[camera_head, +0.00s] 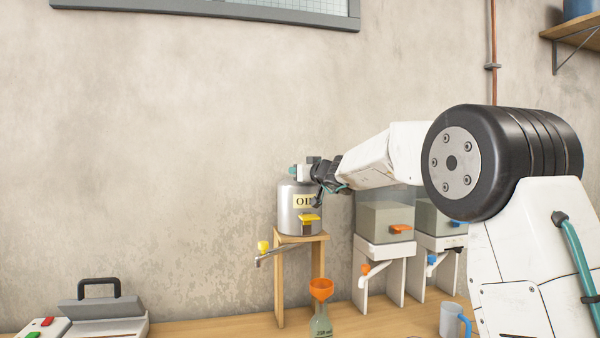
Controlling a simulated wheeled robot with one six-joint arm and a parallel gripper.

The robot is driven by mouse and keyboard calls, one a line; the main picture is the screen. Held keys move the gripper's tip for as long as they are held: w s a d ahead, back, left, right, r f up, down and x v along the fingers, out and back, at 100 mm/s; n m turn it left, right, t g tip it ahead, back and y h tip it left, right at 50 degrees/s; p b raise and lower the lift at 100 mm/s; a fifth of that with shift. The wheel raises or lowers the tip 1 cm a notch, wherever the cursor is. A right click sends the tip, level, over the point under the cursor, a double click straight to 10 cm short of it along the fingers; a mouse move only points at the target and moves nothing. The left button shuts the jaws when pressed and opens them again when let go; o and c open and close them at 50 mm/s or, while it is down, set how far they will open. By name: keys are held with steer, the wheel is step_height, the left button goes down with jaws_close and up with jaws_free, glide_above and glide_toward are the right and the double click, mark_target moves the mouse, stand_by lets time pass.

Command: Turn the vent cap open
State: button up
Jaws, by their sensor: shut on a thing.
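A grey metal can labelled "OIL" (300,222) stands on a small wooden stand (279,270) against the wall. A spout with a yellow tap (263,246) reaches out to its lower left, and a yellow piece (309,218) shows on its front. My gripper (302,172) comes in from the right at the top of the can. It is shut on the vent cap there. The cap is mostly hidden by the gripper, so I cannot tell how far it is turned.
Two clear-topped dispensers (385,250) on white stands are right of the can, under my arm. A bottle with an orange funnel (321,291), a blue-handled mug (450,320) and a grey press-like device (98,308) are on the wooden bench (215,328). Bench between device and stand is clear.

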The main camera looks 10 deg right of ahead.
steer(key=shift+m+t+h, duration=0.3)
steer(key=shift+m+h, duration=0.7)
steer(key=shift+h, duration=0.5)
steer(key=o, duration=1)
steer(key=shift+c, duration=0.2)
steer(key=s+d, duration=0.1)
steer(key=s, duration=0.6)
steer(key=shift+s, duration=0.4)
